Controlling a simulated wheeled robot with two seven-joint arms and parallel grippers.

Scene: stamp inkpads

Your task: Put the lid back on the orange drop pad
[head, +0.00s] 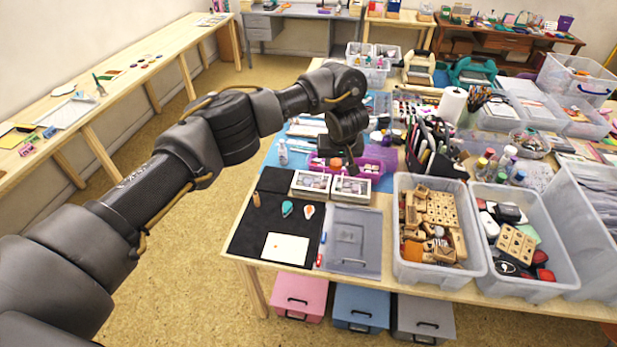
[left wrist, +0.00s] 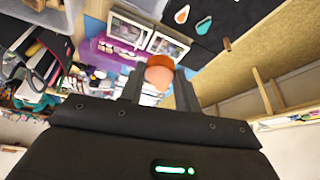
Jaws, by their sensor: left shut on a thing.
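The orange drop pad (head: 308,211) lies on the black mat (head: 254,224), with a pale rim showing around its orange. It also shows at the top of the left wrist view (left wrist: 182,14). A teal drop pad (head: 287,208) lies just left of it in the head view. My left gripper (head: 338,164) is raised above the table, behind the pads, near a purple tray. In the left wrist view its fingers (left wrist: 158,88) are shut on a small orange piece, which looks like the lid (left wrist: 160,73). My right gripper is not in view.
A white card (head: 286,248) lies at the mat's front, and a grey clear-lidded case (head: 352,240) is right of it. Two white-framed boxes (head: 351,190) stand behind. Bins of wooden stamps (head: 403,265) and inkpads (head: 483,273) stand at the right. Bare mat surrounds the pads.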

